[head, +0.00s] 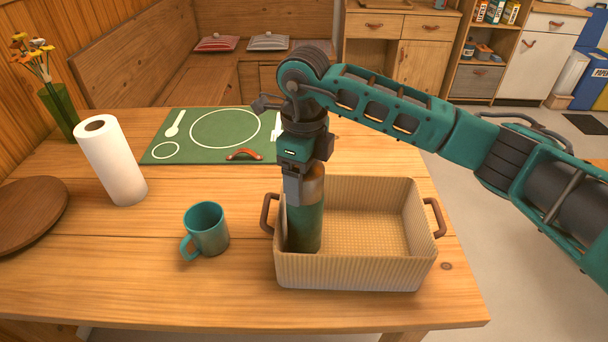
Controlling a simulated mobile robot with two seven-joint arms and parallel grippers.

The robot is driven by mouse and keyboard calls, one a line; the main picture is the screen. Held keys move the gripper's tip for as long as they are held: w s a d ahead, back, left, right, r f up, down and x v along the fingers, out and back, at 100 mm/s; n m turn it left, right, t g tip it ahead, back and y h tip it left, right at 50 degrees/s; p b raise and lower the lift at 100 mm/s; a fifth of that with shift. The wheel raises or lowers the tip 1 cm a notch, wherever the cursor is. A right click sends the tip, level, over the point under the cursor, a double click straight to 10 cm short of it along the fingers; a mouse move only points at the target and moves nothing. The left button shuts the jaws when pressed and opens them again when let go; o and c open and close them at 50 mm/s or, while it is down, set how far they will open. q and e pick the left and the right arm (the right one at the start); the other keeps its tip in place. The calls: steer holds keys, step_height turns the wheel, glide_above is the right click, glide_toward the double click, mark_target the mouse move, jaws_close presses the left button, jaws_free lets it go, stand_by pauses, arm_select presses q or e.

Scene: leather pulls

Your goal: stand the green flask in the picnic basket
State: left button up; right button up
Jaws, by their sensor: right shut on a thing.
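The picnic basket (355,273) is a beige woven box with brown handles at its left and right ends, near the table's front right. The green flask (305,228) is upright inside the basket's left end; its lower end is partly hidden by the front wall, so I cannot tell whether it touches the floor. My right gripper (300,186) points down from above and is shut on the flask's brownish upper part. My left gripper is not in view.
A teal mug (207,230) stands just left of the basket. A paper towel roll (112,162), a round wooden board (30,212) and a flower vase (60,110) are further left. A green place mat (205,134) lies behind. The basket's middle and right are empty.

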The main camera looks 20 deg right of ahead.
steer(key=o, duration=1.6)
step_height(320, 180, up, 12)
steer(key=shift+r, duration=0.15)
